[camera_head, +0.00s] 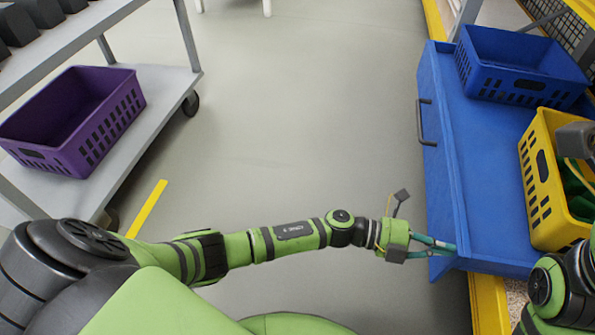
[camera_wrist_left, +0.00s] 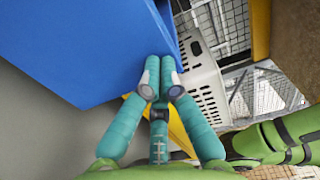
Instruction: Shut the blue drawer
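The blue drawer (camera_head: 433,180) is at the right in the head view, standing out toward the left. Its dark bar handle (camera_head: 425,122) is on its left-facing front panel. My left gripper (camera_head: 447,248) is at the near end of that panel, well below the handle in the picture. In the left wrist view the teal fingers (camera_wrist_left: 159,75) come together in front of the blue panel (camera_wrist_left: 85,45), near its edge. They look shut with nothing between them; whether they touch the panel is unclear. My right gripper is mostly cut off at the right edge, over the yellow crate, its fingers unclear.
A blue crate (camera_head: 515,68) and a yellow crate (camera_head: 538,185) are on the blue unit's side, at the right. A purple crate (camera_head: 112,118) sits on a grey wheeled cart (camera_head: 160,92) at the left. The floor between cart and drawer is clear.

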